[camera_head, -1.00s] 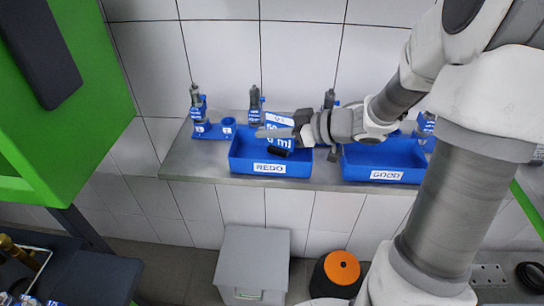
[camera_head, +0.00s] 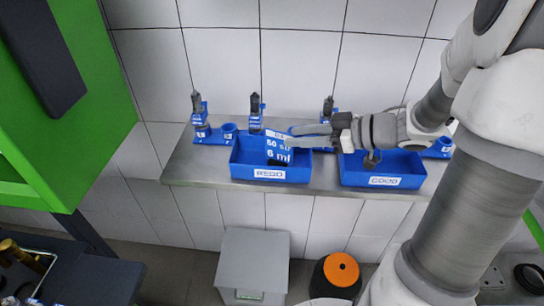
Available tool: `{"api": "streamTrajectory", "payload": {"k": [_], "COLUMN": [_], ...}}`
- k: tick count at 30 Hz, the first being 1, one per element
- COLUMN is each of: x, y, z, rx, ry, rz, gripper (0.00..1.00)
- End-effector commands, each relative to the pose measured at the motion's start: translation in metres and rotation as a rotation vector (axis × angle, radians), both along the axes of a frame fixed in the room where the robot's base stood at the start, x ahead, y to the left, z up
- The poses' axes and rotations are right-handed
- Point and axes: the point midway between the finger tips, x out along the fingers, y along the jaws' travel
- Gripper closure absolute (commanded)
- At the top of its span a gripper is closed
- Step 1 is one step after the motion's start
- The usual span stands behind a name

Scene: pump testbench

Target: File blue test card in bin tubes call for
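The blue test card (camera_head: 279,148) with white text, "50 str" and "6 ml" legible, is at the right part of the blue REDO bin (camera_head: 240,168). It looks upright, its lower part inside the bin and its top above the rim. My gripper (camera_head: 291,136) reaches in from the right, fingers pointing left and apart, with the tips at the card's right edge. Whether they touch it is unclear. The blue GOOD bin (camera_head: 384,181) stands to the right, below my gripper's wrist. Test stations with upright tubes stand behind the bins, at left (camera_head: 200,120), middle (camera_head: 255,112) and right (camera_head: 328,108).
The bins stand on a narrow grey shelf (camera_head: 195,172) against a white tiled wall. A green cabinet (camera_head: 90,120) is at left. A grey box (camera_head: 252,262) and an orange-topped black container (camera_head: 341,270) are below. My arm covers the right side.

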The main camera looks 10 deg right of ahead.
Motion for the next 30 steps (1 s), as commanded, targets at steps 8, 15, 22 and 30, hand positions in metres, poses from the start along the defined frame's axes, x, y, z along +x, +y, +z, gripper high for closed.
{"api": "streamTrajectory", "payload": {"k": [8,15,22,30], "x": [-0.035,-0.049,-0.051,-0.05], "y": [-0.047,-0.066,-0.068,-0.068], "z": [0.026,0.035,0.035,0.035], "rx": [-0.002,-0.001,-0.001,-0.005], "ry": [-0.001,-0.001,-0.001,-0.003], "rz": [-0.003,0.001,0.002,-0.004], "gripper": [0.61,0.61,0.61,0.61]}}
